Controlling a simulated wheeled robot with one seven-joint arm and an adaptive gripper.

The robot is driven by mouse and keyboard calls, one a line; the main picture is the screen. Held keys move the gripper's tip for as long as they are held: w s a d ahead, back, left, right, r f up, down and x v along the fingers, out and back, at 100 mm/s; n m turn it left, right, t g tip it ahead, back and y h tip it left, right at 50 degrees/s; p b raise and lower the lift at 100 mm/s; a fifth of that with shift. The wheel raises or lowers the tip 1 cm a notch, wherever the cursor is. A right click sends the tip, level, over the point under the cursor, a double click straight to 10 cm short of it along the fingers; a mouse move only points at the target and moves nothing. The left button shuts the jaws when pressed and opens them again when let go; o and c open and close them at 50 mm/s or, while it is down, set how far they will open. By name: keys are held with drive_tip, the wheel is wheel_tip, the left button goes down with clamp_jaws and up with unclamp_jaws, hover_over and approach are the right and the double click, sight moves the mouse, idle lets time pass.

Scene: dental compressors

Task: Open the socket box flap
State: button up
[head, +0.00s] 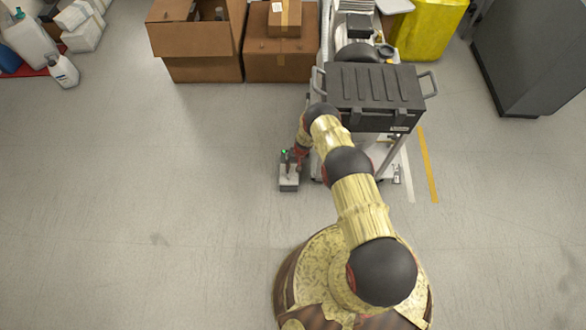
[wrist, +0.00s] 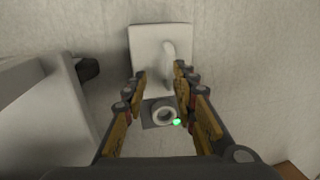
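The socket box (head: 289,183) is a small light grey unit on the floor, left of the wheeled compressor cart. In the wrist view its pale panel (wrist: 147,42) has a curved raised piece (wrist: 168,62). Nearer me is a dark square with a round ring (wrist: 163,115). I cannot tell clearly which part is the flap or how far it is open. My gripper (wrist: 160,78) is open, its fingers apart on either side of the box's lower part. Contact cannot be made out. A green light (wrist: 177,122) shows by the right finger.
The cart with a black case (head: 375,88) stands just right of my gripper. Cardboard boxes (head: 200,68) and a yellow bin (head: 430,30) are behind. A dark grey cabinet (head: 535,55) is at the right.

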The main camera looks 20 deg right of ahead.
sight(293, 174)
wheel_tip(293, 174, up, 10)
idle(0.7)
idle(0.5)
